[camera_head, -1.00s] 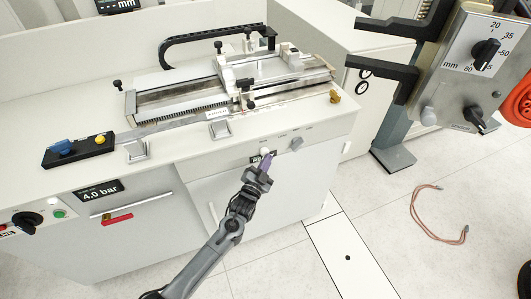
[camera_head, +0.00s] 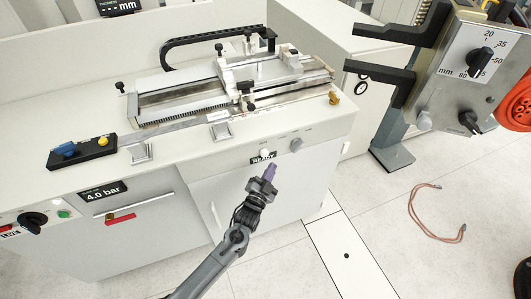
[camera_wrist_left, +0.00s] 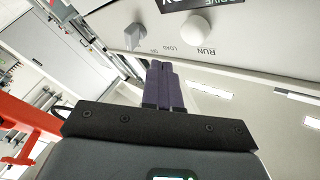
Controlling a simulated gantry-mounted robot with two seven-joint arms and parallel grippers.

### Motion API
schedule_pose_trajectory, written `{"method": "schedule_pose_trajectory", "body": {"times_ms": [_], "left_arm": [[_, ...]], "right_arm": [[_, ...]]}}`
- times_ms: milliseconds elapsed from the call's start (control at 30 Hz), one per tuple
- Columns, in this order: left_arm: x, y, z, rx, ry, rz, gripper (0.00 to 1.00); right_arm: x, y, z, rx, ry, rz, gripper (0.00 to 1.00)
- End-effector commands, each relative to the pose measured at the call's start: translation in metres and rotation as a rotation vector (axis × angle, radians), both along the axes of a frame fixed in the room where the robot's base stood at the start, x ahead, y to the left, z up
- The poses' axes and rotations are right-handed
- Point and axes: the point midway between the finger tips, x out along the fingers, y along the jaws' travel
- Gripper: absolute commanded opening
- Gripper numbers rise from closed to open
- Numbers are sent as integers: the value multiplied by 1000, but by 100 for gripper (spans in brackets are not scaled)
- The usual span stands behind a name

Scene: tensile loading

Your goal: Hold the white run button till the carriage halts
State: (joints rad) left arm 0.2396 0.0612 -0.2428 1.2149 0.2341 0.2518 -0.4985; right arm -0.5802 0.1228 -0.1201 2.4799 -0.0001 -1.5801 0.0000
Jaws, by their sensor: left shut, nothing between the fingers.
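The white run button (camera_head: 264,152) is on the front panel of the bench, just above a dark label reading READY (camera_head: 263,159). In the left wrist view the button (camera_wrist_left: 196,30) appears upside down, with RUN lettered beside it. My left gripper (camera_head: 270,170) is shut and empty, its purple fingers together. Its tips are just below the button in the head view and apart from it. In the wrist view the fingers (camera_wrist_left: 163,85) point at the panel between the button and a grey knob. The carriage (camera_head: 262,68) sits on the rails on top of the bench. My right gripper is not in view.
The grey knob (camera_head: 296,144) is right of the button. A control panel with dials (camera_head: 470,75) stands at upper right. A cable (camera_head: 438,215) lies on the floor.

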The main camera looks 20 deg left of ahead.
Motion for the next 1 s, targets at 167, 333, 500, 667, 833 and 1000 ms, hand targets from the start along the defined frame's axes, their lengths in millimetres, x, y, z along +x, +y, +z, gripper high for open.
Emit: {"method": "schedule_pose_trajectory", "body": {"times_ms": [167,333,500,667,833,1000], "left_arm": [[-11,-11,2,-1,0,0,0],[-15,-15,0,0,0,0,0],[-14,-14,0,0,-1,1,0],[-14,-14,0,0,-1,1,0],[-23,-14,-14,0,22,0,0],[-55,-10,-61,4,99,4,0]], "right_arm": [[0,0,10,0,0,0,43],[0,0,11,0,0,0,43],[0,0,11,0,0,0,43],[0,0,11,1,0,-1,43],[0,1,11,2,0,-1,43],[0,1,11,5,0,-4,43]]}}
